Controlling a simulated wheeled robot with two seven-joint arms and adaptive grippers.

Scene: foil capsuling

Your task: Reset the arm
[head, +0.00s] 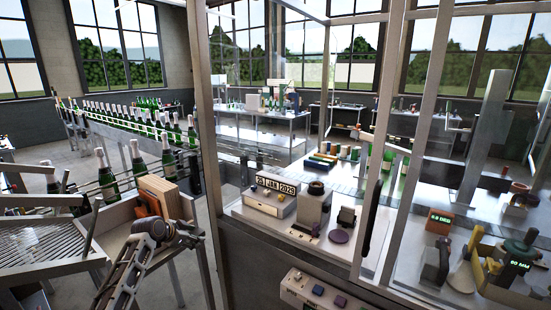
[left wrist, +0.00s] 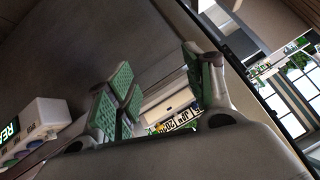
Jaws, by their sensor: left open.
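My left arm comes in at the lower left of the head view. Its gripper (head: 180,236) is in front of a tray holding wooden boards, apart from the machine bench. In the left wrist view the left gripper (left wrist: 160,98) has its green-padded fingers spread, with nothing held between them. A date display box (left wrist: 178,120) shows beyond the fingers. My right gripper is in neither view.
Wooden boards (head: 160,200) stand close to my left gripper. A metal frame post (head: 207,150) rises to its right. Foil-topped bottles (head: 167,155) line the conveyor at the left.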

